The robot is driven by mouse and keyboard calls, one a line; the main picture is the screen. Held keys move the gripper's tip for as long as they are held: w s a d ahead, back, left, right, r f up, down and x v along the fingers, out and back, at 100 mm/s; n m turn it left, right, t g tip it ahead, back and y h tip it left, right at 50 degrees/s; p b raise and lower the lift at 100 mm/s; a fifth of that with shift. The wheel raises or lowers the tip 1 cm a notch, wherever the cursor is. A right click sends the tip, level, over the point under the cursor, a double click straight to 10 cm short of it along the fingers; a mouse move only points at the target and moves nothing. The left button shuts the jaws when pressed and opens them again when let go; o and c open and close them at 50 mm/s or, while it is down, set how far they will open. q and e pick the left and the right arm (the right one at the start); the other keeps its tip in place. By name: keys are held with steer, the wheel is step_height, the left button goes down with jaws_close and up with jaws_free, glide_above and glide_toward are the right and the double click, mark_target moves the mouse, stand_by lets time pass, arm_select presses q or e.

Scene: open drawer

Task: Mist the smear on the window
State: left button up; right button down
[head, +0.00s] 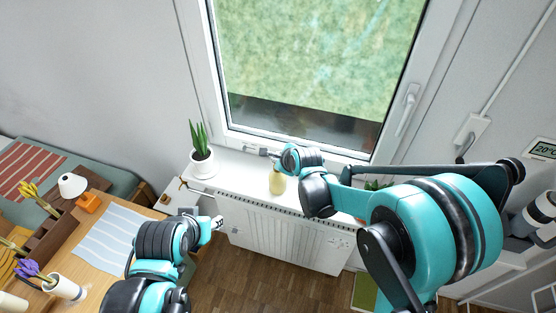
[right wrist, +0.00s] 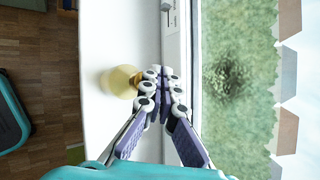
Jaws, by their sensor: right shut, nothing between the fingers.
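The window (head: 310,60) stands above the white sill, and its glass shows at the right in the right wrist view (right wrist: 240,130). A dark speckled patch (right wrist: 230,78), which looks like the smear, shows on the glass there. I cannot make it out clearly in the head view. A pale yellow bottle (head: 277,184) stands on the sill; it also shows in the right wrist view (right wrist: 118,82), beside the fingers. My right gripper (right wrist: 163,76) is shut and empty, between bottle and window frame; its fingers show small in the head view (head: 258,151). My left gripper (head: 217,223) is low, left of the radiator, its fingers unclear.
A potted plant (head: 202,160) stands at the sill's left end. The radiator (head: 285,232) is below the sill. The window handle (head: 408,108) juts out at right.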

stand_by(0.6)
steer(key=shift+f+b, duration=0.5)
steer(key=shift+r, duration=0.5)
steer(key=shift+p, duration=0.3)
step_height(320, 180, up, 6)
steer(key=p, duration=0.4)
